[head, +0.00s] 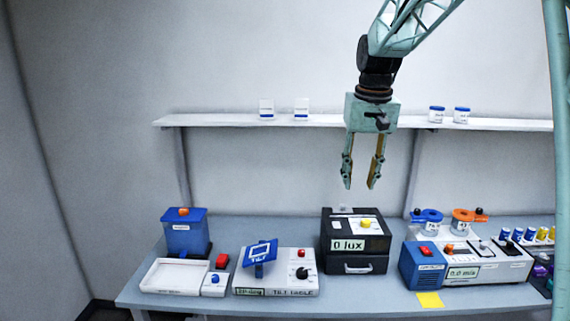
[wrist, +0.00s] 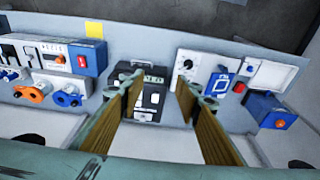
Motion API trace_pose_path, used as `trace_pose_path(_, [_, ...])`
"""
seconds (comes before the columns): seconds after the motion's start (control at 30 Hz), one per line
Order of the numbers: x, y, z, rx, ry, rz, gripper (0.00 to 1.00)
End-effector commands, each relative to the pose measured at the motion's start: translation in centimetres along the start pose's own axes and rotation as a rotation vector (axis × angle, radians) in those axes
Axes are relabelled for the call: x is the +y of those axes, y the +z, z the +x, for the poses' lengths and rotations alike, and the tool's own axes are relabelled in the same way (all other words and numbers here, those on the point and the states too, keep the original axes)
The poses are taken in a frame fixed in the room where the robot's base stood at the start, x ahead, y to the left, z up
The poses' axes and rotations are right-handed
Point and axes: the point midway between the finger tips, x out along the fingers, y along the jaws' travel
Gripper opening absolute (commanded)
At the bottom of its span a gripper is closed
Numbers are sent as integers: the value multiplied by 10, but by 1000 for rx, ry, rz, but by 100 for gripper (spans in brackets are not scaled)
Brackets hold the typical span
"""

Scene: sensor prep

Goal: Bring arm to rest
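My gripper (head: 361,186) hangs from the teal arm, pointing down, in the upper middle right of the head view. Its two long fingers are apart, with nothing between them. It is above the black lux box (head: 355,262) and clear of the bench. In the wrist view the gripper (wrist: 159,84) also shows two spread fingers, with the lux box (wrist: 150,103) beyond them.
The bench (head: 220,300) holds a blue dispenser (head: 185,232) with a white tray, a tilt device (head: 275,285), and a blue-and-white instrument (head: 480,262) at right. A wall shelf (head: 225,120) with small boxes and jars runs behind my gripper. A yellow note (head: 430,300) lies near the front edge.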

Motion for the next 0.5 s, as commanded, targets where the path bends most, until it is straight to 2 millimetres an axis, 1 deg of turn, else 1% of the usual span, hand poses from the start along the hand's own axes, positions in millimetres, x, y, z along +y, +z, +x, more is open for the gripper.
trace_pose_path(0.03, [0,9,-5,4,0,0,31])
trace_pose_path(0.23, [1,42,-22,16,0,-2,31])
trace_pose_path(0.5, [2,90,-41,30,-1,-3,31])
